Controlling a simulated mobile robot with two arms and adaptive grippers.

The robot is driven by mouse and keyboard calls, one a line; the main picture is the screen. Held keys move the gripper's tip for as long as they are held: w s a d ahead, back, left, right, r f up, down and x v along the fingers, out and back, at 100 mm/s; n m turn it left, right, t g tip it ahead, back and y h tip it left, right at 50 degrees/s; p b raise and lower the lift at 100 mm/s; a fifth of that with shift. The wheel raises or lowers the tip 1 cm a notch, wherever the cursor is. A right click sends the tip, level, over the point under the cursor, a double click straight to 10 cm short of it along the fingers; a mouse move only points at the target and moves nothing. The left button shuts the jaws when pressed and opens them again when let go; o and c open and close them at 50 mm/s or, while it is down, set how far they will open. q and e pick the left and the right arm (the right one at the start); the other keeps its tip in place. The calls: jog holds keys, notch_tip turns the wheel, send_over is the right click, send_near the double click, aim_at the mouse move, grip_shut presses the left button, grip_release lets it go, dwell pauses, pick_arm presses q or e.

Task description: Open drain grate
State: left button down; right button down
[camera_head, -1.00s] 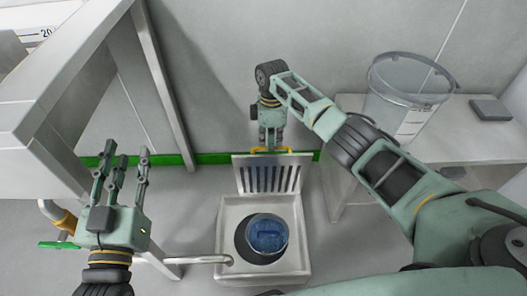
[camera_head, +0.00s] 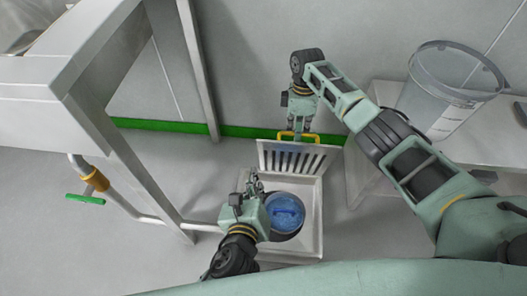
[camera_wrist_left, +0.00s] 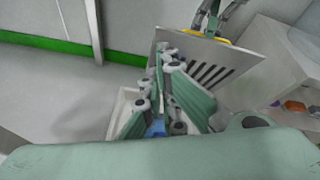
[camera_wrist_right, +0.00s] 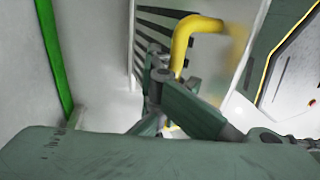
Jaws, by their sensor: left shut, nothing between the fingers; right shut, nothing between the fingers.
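The slotted drain grate (camera_head: 264,158) stands steeply raised at the back of the white drain basin (camera_head: 313,218); its slots also show in the left wrist view (camera_wrist_left: 237,56). A yellow handle (camera_head: 298,136) is on its upper edge. My right gripper (camera_head: 300,127) is shut at the handle with nothing held; its fingers are beside the yellow bar (camera_wrist_right: 184,42) in the right wrist view. My left gripper (camera_head: 254,182) is shut and empty over the basin's left part, in front of the grate. A round blue item (camera_head: 287,213) sits in the basin's opening, partly hidden by my left gripper.
A steel frame (camera_head: 150,185) with a pipe and a green-handled valve (camera_head: 86,199) stands on the left. A bench (camera_head: 480,143) with a clear bucket (camera_head: 448,90) is on the right. The wall with its green strip (camera_head: 235,131) is close behind the grate.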

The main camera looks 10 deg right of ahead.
pick_arm(q)
jog(key=f+m, duration=0.1)
jog(key=m, duration=0.2)
send_near(265, 144)
notch_tip(265, 144, down, 5)
jog(key=w+d, duration=0.1)
jog(key=w, duration=0.2)
jog(key=shift+w+d+r+m, duration=0.2)
jog(key=shift+w, duration=0.25)
jog(key=shift+w+d+r+m, duration=0.2)
jog(key=shift+w, duration=0.25)
jog(key=shift+w+d+r, duration=0.15)
jog(key=shift+w, duration=0.5)
pick_arm(e)
jog(key=shift+d+r, duration=0.15)
jog(key=shift+r, duration=0.05)
pick_arm(q)
jog(key=shift+w+d+r, duration=0.1)
jog(key=shift+w+r, duration=0.1)
jog(key=shift+w, duration=0.25)
jog(key=shift+w+d+r, duration=0.15)
jog(key=shift+w, duration=0.3)
pick_arm(e)
jog(key=shift+s, duration=0.1)
jog(key=c, duration=2.5)
grip_release()
